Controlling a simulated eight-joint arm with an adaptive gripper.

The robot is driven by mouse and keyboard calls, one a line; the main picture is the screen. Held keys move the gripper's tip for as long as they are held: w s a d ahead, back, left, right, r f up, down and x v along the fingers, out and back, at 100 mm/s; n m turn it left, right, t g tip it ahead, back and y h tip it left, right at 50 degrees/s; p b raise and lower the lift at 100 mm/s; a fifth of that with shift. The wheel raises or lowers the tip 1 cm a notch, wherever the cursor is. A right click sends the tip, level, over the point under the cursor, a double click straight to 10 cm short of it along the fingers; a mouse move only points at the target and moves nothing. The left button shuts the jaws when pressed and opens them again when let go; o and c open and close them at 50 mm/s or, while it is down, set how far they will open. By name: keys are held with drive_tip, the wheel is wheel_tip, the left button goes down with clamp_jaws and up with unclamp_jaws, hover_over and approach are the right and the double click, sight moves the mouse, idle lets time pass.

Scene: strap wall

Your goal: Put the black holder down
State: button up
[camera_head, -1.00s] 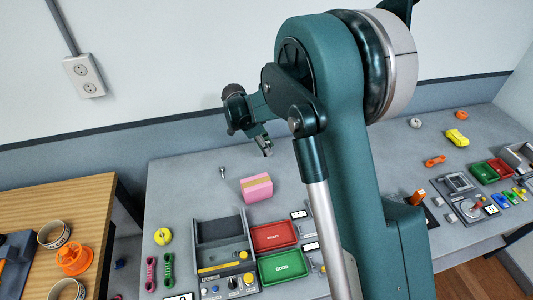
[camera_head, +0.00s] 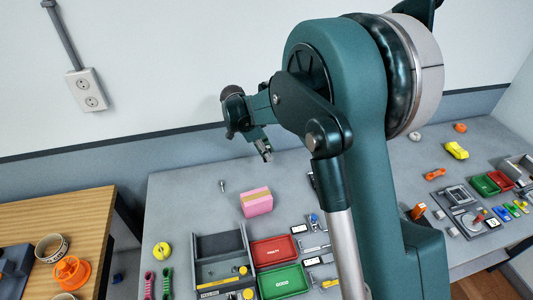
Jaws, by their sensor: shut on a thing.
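My gripper (camera_head: 265,153) hangs in the air above the back part of the grey table (camera_head: 185,215), pointing down, above and slightly right of the pink box. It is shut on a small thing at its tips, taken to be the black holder. That thing is too small and dark here for me to make out its shape. The gripper is clear of the table and of the box.
A pink box (camera_head: 257,204) with a yellow band stands below. In front are a grey tray (camera_head: 208,245), a red bin (camera_head: 275,251) and a green bin (camera_head: 284,282). A yellow round thing (camera_head: 161,252) lies left.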

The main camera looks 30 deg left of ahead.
drive_tip(key=shift+a, duration=0.1)
drive_tip(key=s+a+n+y+b, duration=0.6)
drive_tip(key=s+a+n+b, duration=0.3)
drive_tip(key=s+a+n, duration=0.9)
drive_tip(key=shift+s+a+r, duration=0.15)
drive_tip(key=shift+s+a, duration=4.2)
drive_tip(key=shift+s, duration=0.1)
drive_tip(key=shift+f+b, duration=0.9)
drive_tip(key=shift+f, duration=2.2)
drive_tip(key=shift+f+b, duration=0.4)
drive_tip(key=shift+f, duration=1.5)
drive_tip(key=shift+f, duration=0.15)
